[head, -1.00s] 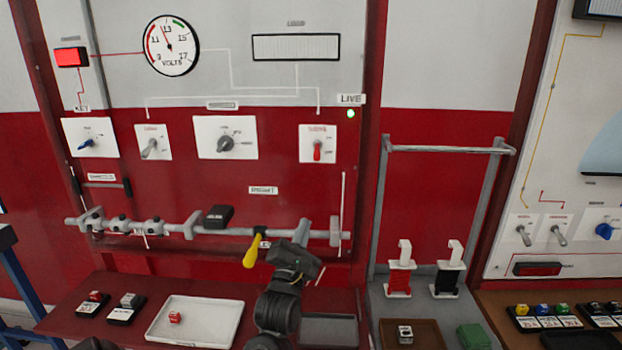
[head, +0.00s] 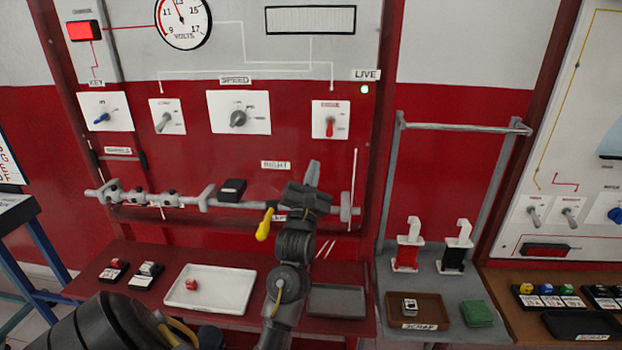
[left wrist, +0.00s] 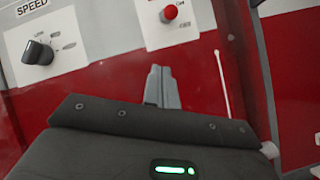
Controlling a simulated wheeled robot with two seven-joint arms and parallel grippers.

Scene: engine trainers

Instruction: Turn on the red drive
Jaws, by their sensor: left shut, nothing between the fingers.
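The red-levered switch (head: 330,127) sits on a white plate at the right of the red panel, below the green LIVE light (head: 364,89). Its lever appears to hang downward, and its small labels are too blurred to read. It also shows in the left wrist view (left wrist: 170,13), at the top, seen nearly end-on. My left gripper (head: 313,172) is shut and empty, below the switch and slightly left of it, with a gap between. Its grey fingertips (left wrist: 161,83) point up toward the plate in the left wrist view. My right gripper is in neither view.
The SPEED knob (head: 238,118) and other switches line the panel to the left. A grey shaft (head: 180,201) with a yellow-handled lever (head: 265,225) runs below. A white tray (head: 240,300) stands on the red bench. The panel between gripper and switch looks clear.

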